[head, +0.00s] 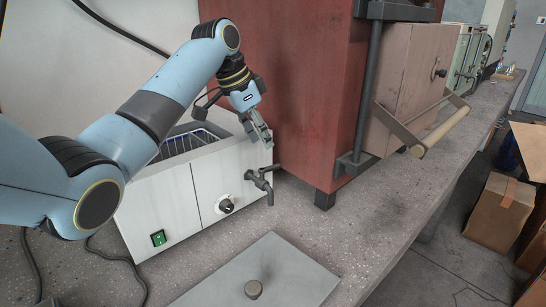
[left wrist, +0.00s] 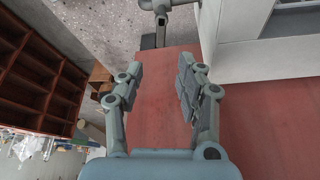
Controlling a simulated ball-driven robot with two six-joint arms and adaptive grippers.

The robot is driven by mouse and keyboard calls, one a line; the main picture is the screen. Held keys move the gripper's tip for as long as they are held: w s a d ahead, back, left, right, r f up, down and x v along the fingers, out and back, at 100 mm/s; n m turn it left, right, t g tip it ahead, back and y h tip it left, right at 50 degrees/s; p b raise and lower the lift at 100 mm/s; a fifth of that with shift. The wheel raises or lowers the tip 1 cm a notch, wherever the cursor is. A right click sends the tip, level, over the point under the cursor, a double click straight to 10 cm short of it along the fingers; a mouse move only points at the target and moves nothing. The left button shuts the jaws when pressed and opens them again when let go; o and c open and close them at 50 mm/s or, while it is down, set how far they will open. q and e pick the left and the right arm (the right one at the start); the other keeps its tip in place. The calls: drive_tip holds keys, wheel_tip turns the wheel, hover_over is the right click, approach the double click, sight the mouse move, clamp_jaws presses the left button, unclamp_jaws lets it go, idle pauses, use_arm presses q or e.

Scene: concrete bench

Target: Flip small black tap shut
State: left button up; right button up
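The small black tap (head: 262,183) sticks out from the right end of the white box's front face, with its spout pointing down and a lever at its top. It also shows at the top edge of the left wrist view (left wrist: 161,8), partly cut off. My left gripper (head: 266,140) hangs just above the tap, beside the box's right end, and does not touch it. In the left wrist view its two fingers (left wrist: 160,85) stand apart with nothing between them. My right gripper is in neither view.
The white box (head: 165,205) has a wire basket in its open top, a dial and a green switch. A red furnace (head: 290,85) stands close on the right. A grey lid (head: 285,270) with a knob lies in front. Bare bench (head: 345,225) extends right of the tap.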

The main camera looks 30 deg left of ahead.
sight(276, 165)
use_arm(q)
drive_tip(key=b+x, duration=0.1)
drive_tip(key=x, duration=0.5)
drive_tip(key=shift+w+f, duration=0.15)
drive_tip(key=shift+f, duration=0.2)
drive_tip(key=shift+w+d+f, duration=0.15)
drive_tip(key=shift+f, duration=0.4)
drive_tip(key=shift+c, duration=0.7)
clamp_jaws()
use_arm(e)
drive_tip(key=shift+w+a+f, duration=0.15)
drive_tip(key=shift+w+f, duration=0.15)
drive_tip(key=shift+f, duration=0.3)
